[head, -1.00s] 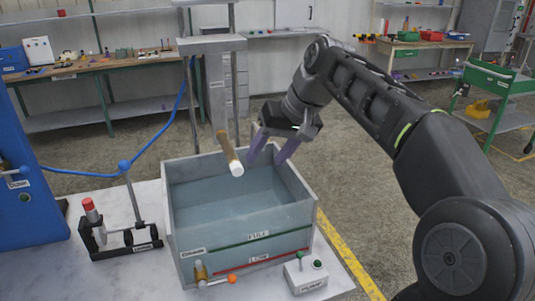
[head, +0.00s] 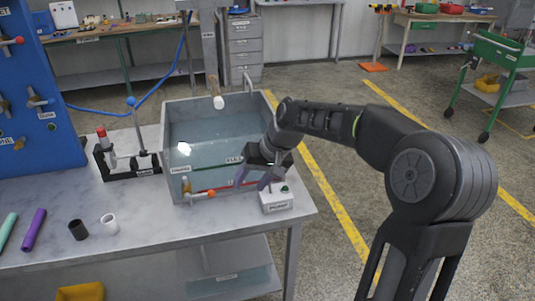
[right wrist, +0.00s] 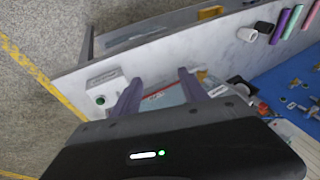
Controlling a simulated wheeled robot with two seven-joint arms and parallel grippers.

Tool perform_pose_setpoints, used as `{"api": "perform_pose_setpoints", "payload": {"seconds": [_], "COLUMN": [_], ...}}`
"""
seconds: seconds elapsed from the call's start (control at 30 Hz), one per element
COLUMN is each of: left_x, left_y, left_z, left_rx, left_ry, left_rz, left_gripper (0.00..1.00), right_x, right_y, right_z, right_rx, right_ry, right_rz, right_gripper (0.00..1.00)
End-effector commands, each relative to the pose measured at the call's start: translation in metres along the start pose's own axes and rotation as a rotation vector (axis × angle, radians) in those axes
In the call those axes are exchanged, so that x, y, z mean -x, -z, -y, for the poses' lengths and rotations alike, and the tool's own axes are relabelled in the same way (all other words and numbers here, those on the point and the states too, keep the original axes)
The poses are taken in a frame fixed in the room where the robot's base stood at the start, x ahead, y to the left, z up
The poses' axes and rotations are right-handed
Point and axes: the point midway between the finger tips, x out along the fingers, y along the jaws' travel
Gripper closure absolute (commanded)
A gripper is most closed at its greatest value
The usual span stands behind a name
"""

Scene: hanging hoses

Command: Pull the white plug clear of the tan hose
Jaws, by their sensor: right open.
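The tan hose (head: 212,84) hangs over the back of the water tank. The white plug (head: 219,102) sits at its lower end, above the water. My right gripper (head: 254,181) has purple fingers spread apart with nothing between them. It is in front of the tank's front right corner, well below and to the right of the plug. The open fingers (right wrist: 157,82) also show in the right wrist view, with no hose or plug visible there. My left gripper is not in view.
The grey tank (head: 181,185) stands on the bench (head: 150,245). The pump box (head: 276,200) and an orange-handled valve (head: 211,194) are close to my right gripper. A blue panel (head: 50,150) stands left. A white ring (head: 110,224) and black sleeve (head: 78,230) lie at the bench front.

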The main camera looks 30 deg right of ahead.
Motion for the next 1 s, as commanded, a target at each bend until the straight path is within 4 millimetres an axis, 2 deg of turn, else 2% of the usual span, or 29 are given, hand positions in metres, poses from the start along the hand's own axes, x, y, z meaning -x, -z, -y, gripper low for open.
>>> {"api": "perform_pose_setpoints", "payload": {"seconds": [0.03,0.17,0.27,0.37,0.4,0.47,0.53,0.6,0.7,0.8,0.9,1.0], "left_x": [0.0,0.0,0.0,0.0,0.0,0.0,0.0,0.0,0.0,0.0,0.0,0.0], "left_y": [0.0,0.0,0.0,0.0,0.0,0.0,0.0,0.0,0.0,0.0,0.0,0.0], "left_z": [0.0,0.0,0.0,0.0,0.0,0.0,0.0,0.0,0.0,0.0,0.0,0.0], "left_rx": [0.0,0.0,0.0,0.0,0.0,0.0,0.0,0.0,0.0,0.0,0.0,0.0], "left_ry": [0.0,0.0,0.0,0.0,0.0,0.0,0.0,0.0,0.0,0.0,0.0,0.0], "left_rz": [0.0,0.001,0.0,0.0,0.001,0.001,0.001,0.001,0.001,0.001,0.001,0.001], "left_gripper": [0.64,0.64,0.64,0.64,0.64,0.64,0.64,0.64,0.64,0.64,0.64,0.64], "right_x": [-0.02,-0.073,-0.122,-0.18,-0.204,-0.236,-0.266,-0.284,-0.297,-0.298,-0.297,-0.296], "right_y": [-0.008,-0.029,-0.058,-0.107,-0.133,-0.177,-0.231,-0.283,-0.347,-0.391,-0.414,-0.422], "right_z": [0.002,0.008,0.014,0.022,0.025,0.03,0.033,0.035,0.033,0.029,0.027,0.026], "right_rx": [0.002,0.01,0.018,0.031,0.038,0.05,0.065,0.082,0.102,0.118,0.127,0.131], "right_ry": [0.004,0.014,0.022,0.028,0.031,0.033,0.032,0.031,0.027,0.023,0.02,0.02], "right_rz": [0.019,0.053,0.088,0.138,0.161,0.196,0.235,0.268,0.306,0.332,0.343,0.345], "right_gripper": [0.49,0.49,0.49,0.49,0.49,0.49,0.49,0.49,0.49,0.49,0.49,0.49]}}
